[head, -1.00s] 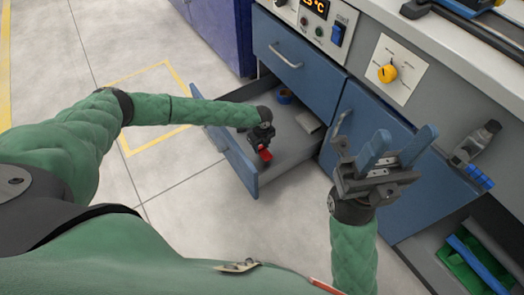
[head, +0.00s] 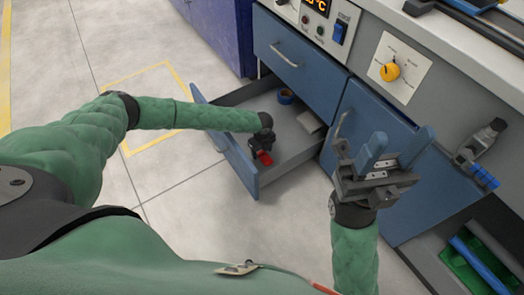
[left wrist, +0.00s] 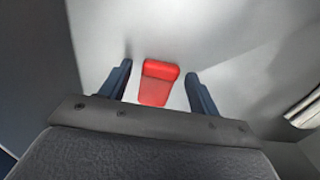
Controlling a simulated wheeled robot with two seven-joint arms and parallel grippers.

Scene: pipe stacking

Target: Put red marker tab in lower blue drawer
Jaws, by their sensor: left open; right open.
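The red marker tab (head: 264,158) lies inside the open lower blue drawer (head: 225,144), near its front panel. In the left wrist view the tab (left wrist: 158,83) shows between the two fingers, with a gap on each side, on the drawer's pale floor. My left gripper (head: 262,150) is open over the tab inside the drawer; its fingers are hard to make out in the head view, but they show apart in the left wrist view (left wrist: 160,85). My right gripper (head: 387,155) is open and empty, raised in front of the blue cabinet door.
A blue tape roll (head: 286,97) and a pale block (head: 309,122) lie farther back in the drawer. A closed blue drawer (head: 300,55) is above. A grey and blue tool (head: 478,150) is at the right. The floor left of the drawer is clear.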

